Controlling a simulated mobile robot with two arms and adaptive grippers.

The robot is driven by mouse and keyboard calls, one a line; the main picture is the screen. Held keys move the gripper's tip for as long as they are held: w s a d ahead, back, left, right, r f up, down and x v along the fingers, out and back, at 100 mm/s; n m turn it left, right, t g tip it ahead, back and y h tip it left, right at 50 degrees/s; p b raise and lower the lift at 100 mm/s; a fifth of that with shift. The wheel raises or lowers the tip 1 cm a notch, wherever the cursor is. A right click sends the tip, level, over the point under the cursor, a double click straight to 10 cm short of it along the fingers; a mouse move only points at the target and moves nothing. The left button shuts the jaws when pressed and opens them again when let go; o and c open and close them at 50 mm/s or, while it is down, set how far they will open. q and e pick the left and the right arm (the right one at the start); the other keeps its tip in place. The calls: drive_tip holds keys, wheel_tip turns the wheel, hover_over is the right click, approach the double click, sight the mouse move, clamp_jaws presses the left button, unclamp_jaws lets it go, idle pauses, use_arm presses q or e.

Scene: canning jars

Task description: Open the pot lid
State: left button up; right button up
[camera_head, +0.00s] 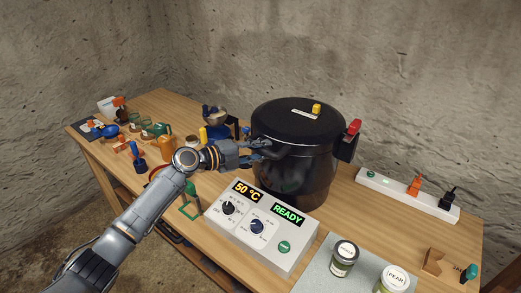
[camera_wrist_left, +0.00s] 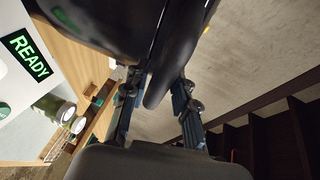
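The large black pot (camera_head: 290,180) stands on the table with its black lid (camera_head: 290,116) on top. The lid carries a yellow knob (camera_head: 316,108) and a pale label. A red piece (camera_head: 353,127) sits at the black side handle on the right. My left gripper (camera_head: 262,149) is at the left side of the pot, just below the lid rim. In the left wrist view its two fingers (camera_wrist_left: 160,108) are spread apart, with a black handle-like part (camera_wrist_left: 158,90) of the pot between them. A firm grip does not show. My right gripper is out of view.
A control box (camera_head: 262,228) reading 50 °C and READY stands in front of the pot. Jars (camera_head: 344,262) stand at the front right. A power strip (camera_head: 408,194) lies to the right. Small tools and bottles crowd the table's left end.

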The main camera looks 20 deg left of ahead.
use_arm(q)
clamp_jaws()
drive_tip(key=shift+r, duration=0.1)
